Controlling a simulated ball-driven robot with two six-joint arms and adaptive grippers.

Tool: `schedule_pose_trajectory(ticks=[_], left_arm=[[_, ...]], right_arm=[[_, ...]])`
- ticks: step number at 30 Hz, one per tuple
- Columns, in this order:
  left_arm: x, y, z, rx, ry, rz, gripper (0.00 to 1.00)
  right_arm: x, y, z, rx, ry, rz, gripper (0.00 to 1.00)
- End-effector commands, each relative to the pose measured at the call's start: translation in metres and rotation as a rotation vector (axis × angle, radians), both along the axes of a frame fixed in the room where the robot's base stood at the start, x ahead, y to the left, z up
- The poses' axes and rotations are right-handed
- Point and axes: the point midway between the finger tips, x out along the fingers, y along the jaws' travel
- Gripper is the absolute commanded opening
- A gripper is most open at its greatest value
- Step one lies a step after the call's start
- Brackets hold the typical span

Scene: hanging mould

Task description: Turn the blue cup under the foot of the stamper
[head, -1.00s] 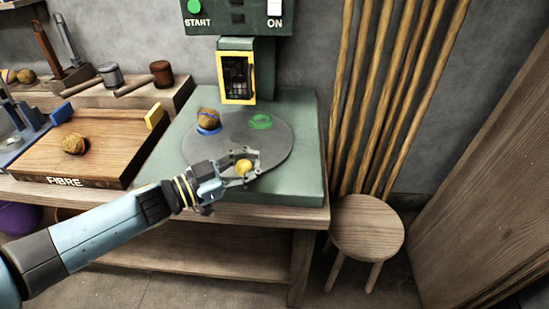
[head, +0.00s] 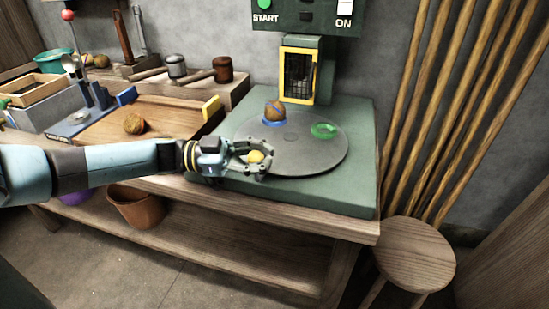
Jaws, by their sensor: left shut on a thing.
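The blue cup (head: 271,123) sits at the back left of the grey turntable (head: 305,155), with a brown ball (head: 275,108) in it. The green cup (head: 323,131) is at the back right and looks empty. The stamper (head: 299,72), with a yellow-framed window, stands behind the disc; the blue cup is in front of it and a little left. Its foot cannot be made out clearly. My left gripper (head: 259,158) is shut on a round yellow knob (head: 255,157) at the disc's front left edge. My right gripper is not in view.
A wooden tray (head: 160,112) with a brown ball and a yellow block stands left of the green base. Mallets (head: 222,69) lie behind it. A stool (head: 410,255) stands at the right, and poles lean on the wall.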

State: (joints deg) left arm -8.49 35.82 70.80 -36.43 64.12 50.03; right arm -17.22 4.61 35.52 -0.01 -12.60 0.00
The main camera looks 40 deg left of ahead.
Motion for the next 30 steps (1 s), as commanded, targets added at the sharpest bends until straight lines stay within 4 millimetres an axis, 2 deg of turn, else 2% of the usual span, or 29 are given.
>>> schedule_pose_trajectory(ticks=[1, 19, 21, 30], left_arm=[[-0.0083, 0.0003, -0.0103, 0.005, 0.018, -0.014, 0.0], [-0.0102, 0.0032, -0.0083, 0.004, 0.017, -0.036, 0.0], [-0.0101, 0.0033, -0.0082, 0.004, 0.017, -0.036, 0.14], [-0.0086, 0.0037, -0.0065, 0.005, 0.014, -0.034, 0.53]], right_arm=[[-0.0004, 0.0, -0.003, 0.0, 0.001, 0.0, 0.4], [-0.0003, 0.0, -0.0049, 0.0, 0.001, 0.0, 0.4], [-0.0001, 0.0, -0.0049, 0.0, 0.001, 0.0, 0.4], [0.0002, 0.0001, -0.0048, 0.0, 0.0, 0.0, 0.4]])
